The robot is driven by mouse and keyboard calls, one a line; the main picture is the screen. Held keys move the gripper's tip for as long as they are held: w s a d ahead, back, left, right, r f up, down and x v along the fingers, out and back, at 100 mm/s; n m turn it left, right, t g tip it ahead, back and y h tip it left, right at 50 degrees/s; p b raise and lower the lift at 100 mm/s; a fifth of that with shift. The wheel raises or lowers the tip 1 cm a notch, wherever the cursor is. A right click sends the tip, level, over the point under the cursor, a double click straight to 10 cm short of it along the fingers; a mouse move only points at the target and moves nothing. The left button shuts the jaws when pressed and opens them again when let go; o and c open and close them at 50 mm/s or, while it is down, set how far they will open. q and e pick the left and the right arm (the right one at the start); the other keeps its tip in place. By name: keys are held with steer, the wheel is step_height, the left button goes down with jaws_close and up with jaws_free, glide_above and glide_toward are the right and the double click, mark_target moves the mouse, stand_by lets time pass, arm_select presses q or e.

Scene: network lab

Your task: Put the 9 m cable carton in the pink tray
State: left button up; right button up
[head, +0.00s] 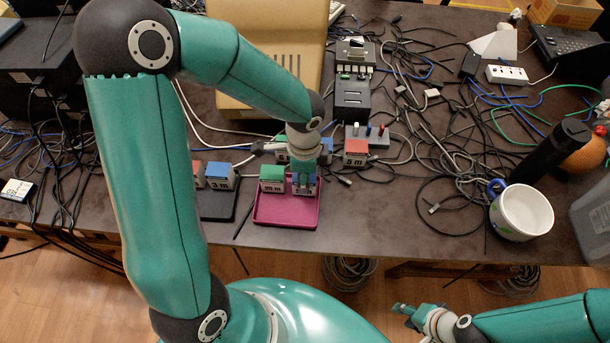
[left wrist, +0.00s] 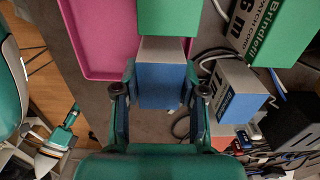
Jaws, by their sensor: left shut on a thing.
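The pink tray (head: 262,217) lies near the table's front edge; its corner also shows in the left wrist view (left wrist: 105,45). My left gripper (head: 305,172) points down over the tray's right half. Its fingers (left wrist: 161,92) are shut on a blue and pale-grey carton (left wrist: 160,82), which shows under the gripper in the head view (head: 305,188). Its label is partly covered, so I cannot read the length. I cannot tell whether it touches the tray floor. A green-topped carton (head: 272,180) stands beside it in the tray. My right gripper (head: 408,314) is open and empty off the table's front.
Left of the tray, a dark tray (head: 215,205) bears a blue 3 m carton (head: 220,176) and a red-topped one. A red 5 m carton (head: 355,150) stands right, behind the tray. Loose cables cover the table's right. A white mug (head: 524,213) stands near the edge.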

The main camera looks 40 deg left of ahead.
arm_select(q)
steer(key=shift+f, duration=0.15)
steer(key=o, duration=1.2)
steer(key=shift+r, duration=0.25)
step_height(320, 180, up, 12)
steer(key=shift+f+p, duration=0.1)
steer(key=shift+p, duration=0.5)
